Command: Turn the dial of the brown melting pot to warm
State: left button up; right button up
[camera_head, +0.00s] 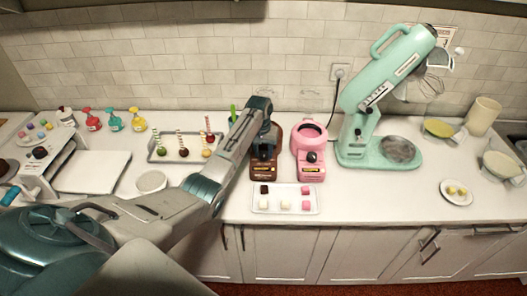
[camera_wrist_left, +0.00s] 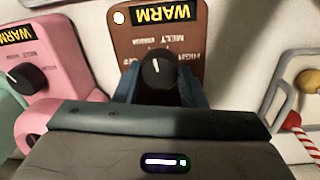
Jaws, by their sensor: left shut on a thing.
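The brown melting pot (camera_head: 263,171) stands on the counter, with its upper part hidden behind my left arm in the head view. Its brown front panel (camera_wrist_left: 125,45) fills the top middle of the left wrist view, with a yellow WARM label (camera_wrist_left: 167,12). The black dial (camera_wrist_left: 157,68) sits between the two fingers of my left gripper (camera_wrist_left: 160,88), which is shut on it. A white mark on the dial points up in that view, tilted slightly left. In the head view my left gripper (camera_head: 266,142) is over the pot. My right gripper is in neither view.
A pink melting pot (camera_head: 309,165) stands close to the right of the brown one, also in the left wrist view (camera_wrist_left: 50,45). A white tray (camera_head: 285,209) of small cubes lies in front. A tray of cake pops (camera_head: 160,152) is left, a mint mixer (camera_head: 375,152) right.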

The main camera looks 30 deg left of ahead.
aim_at(262, 154)
pick_arm(q)
jog(key=shift+r+n, duration=0.1)
jog(key=shift+n, duration=1.5)
jog(key=o, duration=1)
jog(key=shift+r, duration=0.3)
jog(key=shift+s+a+r+b, duration=0.15)
jog(key=shift+r+b, duration=0.9)
jog(key=shift+r, duration=1.5)
jog(key=shift+s+a+r+b, duration=0.1)
jog(key=shift+r+b, duration=0.9)
jog(key=shift+r, duration=1.55)
